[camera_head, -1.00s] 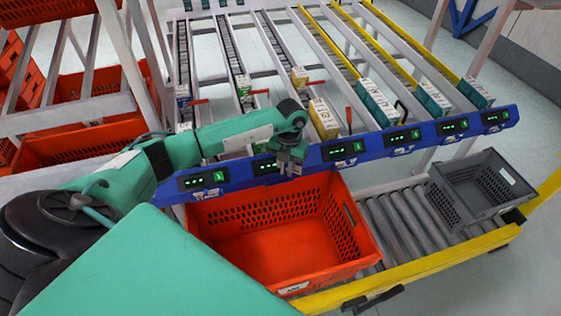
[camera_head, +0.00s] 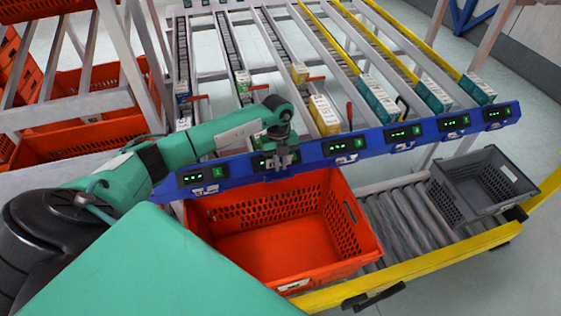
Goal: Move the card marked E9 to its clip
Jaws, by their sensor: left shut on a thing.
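My left gripper (camera_head: 285,160) is at the front of the blue rail (camera_head: 312,158), just right of its second display from the left (camera_head: 262,163). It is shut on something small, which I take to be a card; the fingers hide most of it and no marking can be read. Small pale clips or cards hang under the rail's displays, one under the leftmost display (camera_head: 207,190) and one under the third (camera_head: 347,159). Their lettering is too small to read, so I cannot tell which is E9. The right gripper is not in view.
An orange tote (camera_head: 292,284) stands empty below the rail on a roller conveyor (camera_head: 405,221). A grey crate (camera_head: 471,202) stands to its right. Sloped lanes behind the rail hold several small boxes. An orange-tote shelf (camera_head: 70,115) stands at the left.

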